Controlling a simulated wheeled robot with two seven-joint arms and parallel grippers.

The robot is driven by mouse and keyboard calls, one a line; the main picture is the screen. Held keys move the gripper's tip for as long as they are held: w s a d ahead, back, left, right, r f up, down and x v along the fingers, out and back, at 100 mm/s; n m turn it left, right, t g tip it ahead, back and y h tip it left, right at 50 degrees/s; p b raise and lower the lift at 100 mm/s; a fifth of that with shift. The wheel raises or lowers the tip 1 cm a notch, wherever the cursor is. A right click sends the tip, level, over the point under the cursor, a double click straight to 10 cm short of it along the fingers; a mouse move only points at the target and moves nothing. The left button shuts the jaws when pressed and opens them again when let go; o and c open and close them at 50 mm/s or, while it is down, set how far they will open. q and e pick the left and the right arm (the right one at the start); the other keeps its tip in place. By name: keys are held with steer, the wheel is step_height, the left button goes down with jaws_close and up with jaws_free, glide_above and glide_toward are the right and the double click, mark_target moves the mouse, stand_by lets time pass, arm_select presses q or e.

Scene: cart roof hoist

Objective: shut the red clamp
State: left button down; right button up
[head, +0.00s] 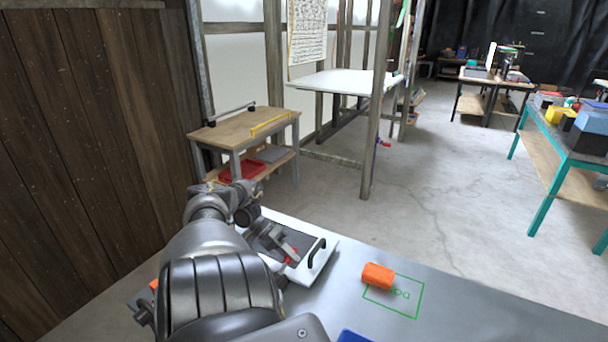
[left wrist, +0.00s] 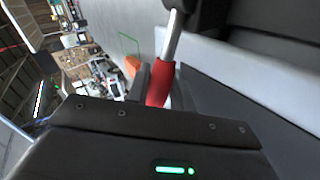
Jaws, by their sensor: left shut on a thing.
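My left gripper (head: 284,249) reaches over a white panel with a dark inset (head: 318,262) on the grey metal worktop. It is shut on the red handle of the clamp (head: 292,257). In the left wrist view, the red clamp handle (left wrist: 160,84) sits between the fingers, with a bright metal rod (left wrist: 173,35) running up from it. The clamp's base and jaw are hidden by my gripper and arm, so I cannot tell its exact position. My right gripper is not in view.
A black handle (head: 317,252) stands up on the white panel. A blue thing (head: 353,337) shows at the bottom edge. The worktop to the right is clear.

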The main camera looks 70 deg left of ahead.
arm_select(q)
steer(key=shift+s+f, duration=0.1)
stand_by(0.3)
steer(key=c, duration=1.2)
jaws_free()
